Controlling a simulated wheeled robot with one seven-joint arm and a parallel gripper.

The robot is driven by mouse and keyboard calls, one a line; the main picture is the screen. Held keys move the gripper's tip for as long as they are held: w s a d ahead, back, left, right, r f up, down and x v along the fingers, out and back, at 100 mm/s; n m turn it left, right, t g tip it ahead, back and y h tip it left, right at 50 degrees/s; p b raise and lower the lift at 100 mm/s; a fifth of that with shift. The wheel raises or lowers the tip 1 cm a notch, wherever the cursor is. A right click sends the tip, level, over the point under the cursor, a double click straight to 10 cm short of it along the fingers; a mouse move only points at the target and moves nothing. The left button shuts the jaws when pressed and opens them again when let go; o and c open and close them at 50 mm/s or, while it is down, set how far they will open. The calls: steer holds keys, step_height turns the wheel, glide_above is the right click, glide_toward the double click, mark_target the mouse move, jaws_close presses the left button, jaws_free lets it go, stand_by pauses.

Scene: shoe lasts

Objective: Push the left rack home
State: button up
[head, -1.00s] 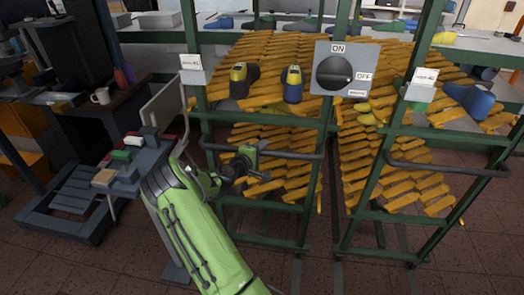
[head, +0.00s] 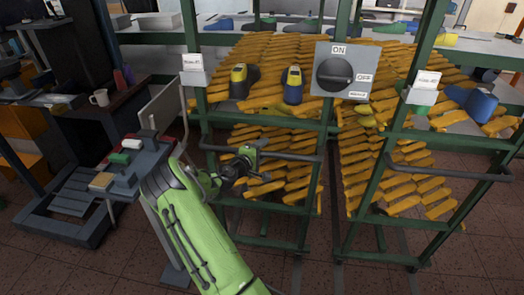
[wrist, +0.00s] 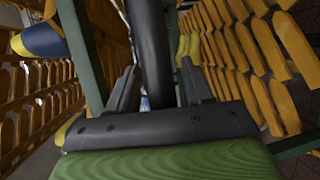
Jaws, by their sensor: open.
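The left rack (head: 188,100) is a green frame with sloping rows of yellow-orange slats. A dark horizontal handle bar (head: 292,156) runs across its near side. My gripper (head: 254,160) is at the left-middle part of this bar. In the wrist view, the dark bar (wrist: 150,40) passes between the two fingers of my open gripper (wrist: 158,75), one finger on each side. Whether either finger touches the bar cannot be told. Dark shoe lasts with yellow tops (head: 238,80) and blue (head: 292,85) stand on the left rack's upper shelf.
A second green rack (head: 425,60) with its own handle bar (head: 450,174) stands close on the right. An ON/OFF switch panel (head: 341,70) shows in front of the racks. A grey machine with a small table (head: 130,185) stands left. Floor rails (head: 297,270) run below the racks.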

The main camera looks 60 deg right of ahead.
steer(key=a+r+p, duration=0.2)
steer(key=a, duration=1.3)
steer(key=shift+a+r, duration=0.25)
steer(key=shift+r, duration=0.15)
